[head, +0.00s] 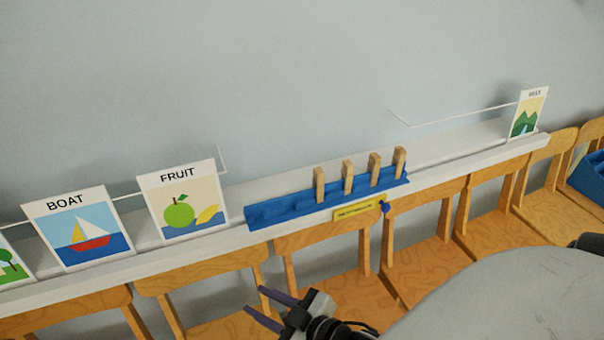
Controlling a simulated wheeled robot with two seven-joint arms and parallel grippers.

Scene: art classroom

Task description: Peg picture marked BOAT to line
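The picture marked BOAT (75,250), a sailing boat on blue water, stands upright on the white ledge at the left. A thin white line (460,116) shows at the right, and a stretch of it (127,196) shows by the left pictures. Several wooden pegs (348,177) stand upright in a blue rack (285,210) on the ledge. My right gripper (255,300) is open and empty, low in the middle, in front of the chairs and apart from the rack and pictures. My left gripper is out of view.
The FRUIT picture (183,203) stands just right of BOAT, and another picture (10,262) is cut off at the left edge. A mountain picture (528,116) is at the ledge's far right. Wooden chairs (415,245) line the ledge's front. A blue bin (588,180) sits far right.

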